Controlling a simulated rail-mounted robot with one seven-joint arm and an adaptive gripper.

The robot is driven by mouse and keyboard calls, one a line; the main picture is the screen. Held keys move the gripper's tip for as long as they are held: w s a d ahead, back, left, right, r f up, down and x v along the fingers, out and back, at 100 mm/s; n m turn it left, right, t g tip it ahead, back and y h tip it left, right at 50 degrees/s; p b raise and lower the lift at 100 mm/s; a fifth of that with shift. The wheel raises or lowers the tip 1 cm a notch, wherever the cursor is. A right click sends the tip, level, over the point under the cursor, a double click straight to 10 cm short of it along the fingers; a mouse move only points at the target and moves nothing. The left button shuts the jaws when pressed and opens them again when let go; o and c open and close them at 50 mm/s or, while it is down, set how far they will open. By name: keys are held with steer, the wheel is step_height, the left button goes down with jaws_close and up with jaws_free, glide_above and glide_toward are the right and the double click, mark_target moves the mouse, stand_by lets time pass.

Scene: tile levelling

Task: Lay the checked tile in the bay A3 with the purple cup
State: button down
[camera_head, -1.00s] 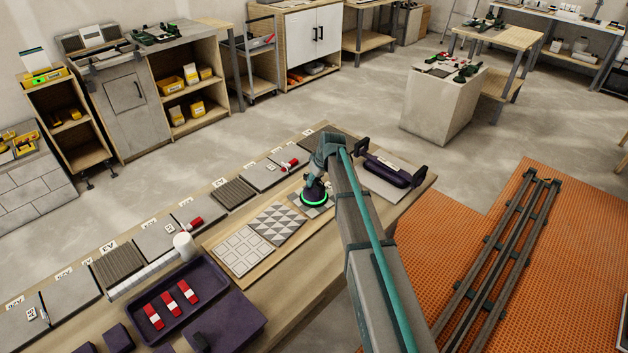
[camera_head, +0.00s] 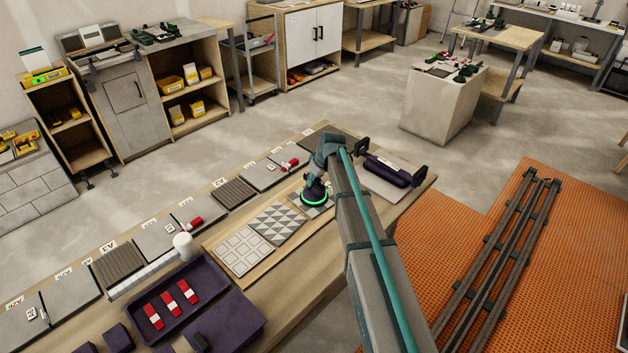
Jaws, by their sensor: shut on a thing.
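My gripper (camera_head: 318,178) is shut on the purple cup (camera_head: 312,192), whose green ring is lit. The cup is upright over a grey patterned tile (camera_head: 323,210) at the far end of the wooden board. The cup covers most of this tile; its visible edge looks like the checked one, but I cannot tell whether it is raised off the board. A label that looks like A3 (camera_head: 108,246) stands at the left, beside a dark ribbed bay (camera_head: 119,264) with no smooth tile on it.
A triangle-patterned tile (camera_head: 277,222) and a square-grid tile (camera_head: 239,250) lie on the board (camera_head: 285,250). A white cylinder (camera_head: 184,246) and a purple tray (camera_head: 205,279) with red-and-white pieces stand near the ribbed bay. A purple handled tool (camera_head: 387,171) lies right of my gripper.

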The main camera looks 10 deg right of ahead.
steer(key=shift+r+p, duration=2)
steer(key=shift+r, duration=3.05)
steer(key=s+a, duration=0.6)
steer(key=a, duration=1.7)
steer(key=s+a+b, duration=0.1)
steer(key=s+a, duration=0.5)
steer(key=a, duration=1.7)
steer(key=s+a, duration=0.6)
steer(key=a, duration=1.6)
steer(key=shift+s+a+b, duration=0.15)
steer(key=shift+a+b, duration=0.2)
steer(key=shift+a, duration=0.05)
